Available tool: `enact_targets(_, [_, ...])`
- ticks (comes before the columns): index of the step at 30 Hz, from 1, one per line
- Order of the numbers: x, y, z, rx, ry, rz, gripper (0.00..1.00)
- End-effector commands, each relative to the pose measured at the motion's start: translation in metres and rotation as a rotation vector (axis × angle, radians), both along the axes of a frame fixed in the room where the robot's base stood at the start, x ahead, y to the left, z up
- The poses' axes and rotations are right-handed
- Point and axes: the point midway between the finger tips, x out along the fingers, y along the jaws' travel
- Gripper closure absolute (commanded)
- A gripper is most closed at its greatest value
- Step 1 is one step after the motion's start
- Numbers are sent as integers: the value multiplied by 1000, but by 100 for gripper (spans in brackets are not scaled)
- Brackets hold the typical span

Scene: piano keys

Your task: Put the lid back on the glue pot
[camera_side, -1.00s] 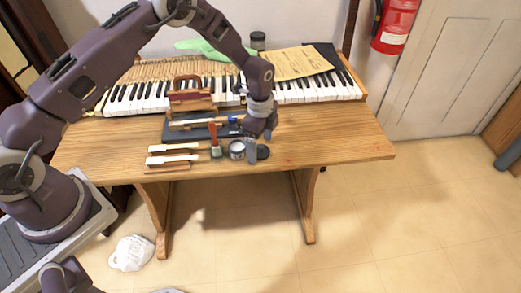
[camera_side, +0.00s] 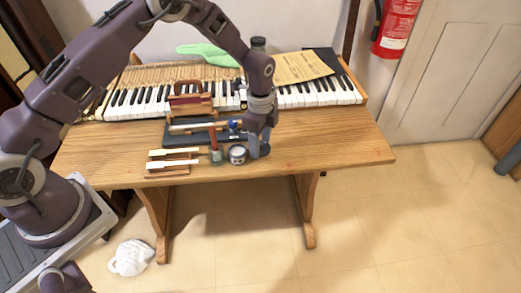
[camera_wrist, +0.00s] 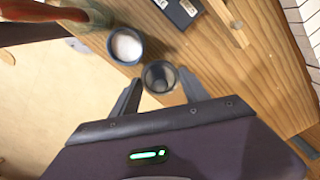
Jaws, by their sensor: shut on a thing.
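The glue pot (camera_side: 237,154) is a small open grey pot near the table's front edge. In the wrist view the pot (camera_wrist: 126,45) stands upright with pale white contents showing. My gripper (camera_wrist: 160,80) is shut on the lid (camera_wrist: 160,77), a dark round piece with a greyish middle. My gripper (camera_side: 257,151) is just right of the pot in the side view, low over the table. It mostly hides the lid there. The lid is beside the pot, not on it. I cannot tell whether the lid touches the table.
A brush with a reddish handle (camera_side: 214,140) stands just left of the pot. White key pieces (camera_side: 172,163) lie further left. A dark tray (camera_side: 190,136) with tools is behind, before the piano keys (camera_side: 318,91). The wooden table (camera_side: 330,140) is clear to the right.

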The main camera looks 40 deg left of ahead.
Motion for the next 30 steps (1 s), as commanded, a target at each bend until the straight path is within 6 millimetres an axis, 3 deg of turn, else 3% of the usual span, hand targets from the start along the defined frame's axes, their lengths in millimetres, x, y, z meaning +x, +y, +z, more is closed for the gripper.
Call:
enact_targets(3, [1,0,32,-1,-4,0,84])
enact_targets(7, [-1,2,57,-1,-2,0,84])
enact_targets(13, [-33,37,75,0,2,-21,84])
enact_targets(19, [-48,49,69,-1,2,-37,84])
enact_targets(30, [-47,49,25,0,2,-36,84])
